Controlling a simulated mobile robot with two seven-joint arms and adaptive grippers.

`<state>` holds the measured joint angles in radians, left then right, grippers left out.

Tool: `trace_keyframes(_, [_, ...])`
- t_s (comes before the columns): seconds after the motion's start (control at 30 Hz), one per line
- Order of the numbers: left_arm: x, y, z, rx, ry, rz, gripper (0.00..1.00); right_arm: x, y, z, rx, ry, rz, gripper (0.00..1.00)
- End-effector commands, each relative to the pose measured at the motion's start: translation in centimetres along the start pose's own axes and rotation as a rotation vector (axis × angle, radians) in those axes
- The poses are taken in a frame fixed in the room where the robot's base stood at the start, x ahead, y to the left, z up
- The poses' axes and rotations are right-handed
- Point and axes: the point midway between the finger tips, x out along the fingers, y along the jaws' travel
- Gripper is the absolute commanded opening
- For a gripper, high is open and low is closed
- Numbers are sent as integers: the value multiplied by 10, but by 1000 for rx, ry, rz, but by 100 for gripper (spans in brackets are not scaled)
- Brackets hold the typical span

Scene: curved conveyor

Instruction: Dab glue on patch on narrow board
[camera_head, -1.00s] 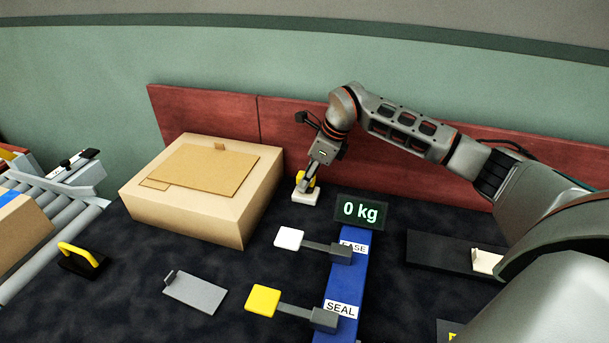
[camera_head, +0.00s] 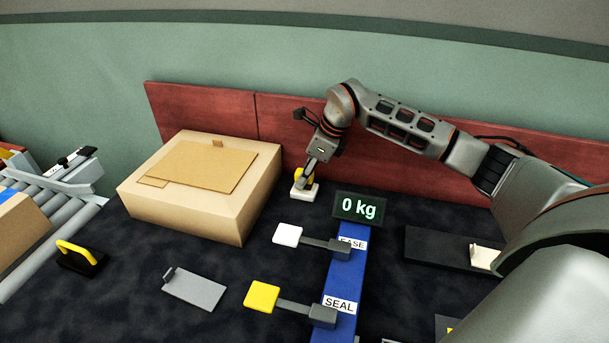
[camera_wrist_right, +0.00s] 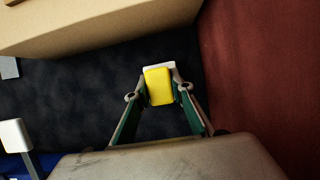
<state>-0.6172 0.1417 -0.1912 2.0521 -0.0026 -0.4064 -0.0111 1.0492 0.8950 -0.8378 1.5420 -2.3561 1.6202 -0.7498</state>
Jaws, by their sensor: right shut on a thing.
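My right gripper (camera_head: 304,180) is at the back of the dark table, between the cardboard box and the black display. It is shut on a small yellow block with a white base (camera_head: 304,191). In the right wrist view the yellow block (camera_wrist_right: 158,86) sits between the two fingers, with its white part (camera_wrist_right: 160,66) just beyond. I cannot tell whether the base touches the table. A narrow dark board (camera_head: 432,246) lies at the right, with a cream piece (camera_head: 484,257) at its right end, partly hidden by my arm. I see no clear glue patch. My left gripper is not in view.
The large box (camera_head: 185,215) stands left of the gripper, and a red back panel (camera_head: 200,108) rises behind. A blue stand (camera_head: 342,275) carries white (camera_head: 287,235) and yellow (camera_head: 261,297) paddles. A grey plate (camera_head: 195,288), yellow-handled block (camera_head: 80,262) and conveyor (camera_head: 70,225) are left.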

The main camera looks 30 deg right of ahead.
Motion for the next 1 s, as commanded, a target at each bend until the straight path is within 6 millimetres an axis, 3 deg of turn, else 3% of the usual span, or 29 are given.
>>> trace_keyframes(1.0, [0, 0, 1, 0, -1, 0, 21, 6, 0, -3, 0, 0, 0, 5])
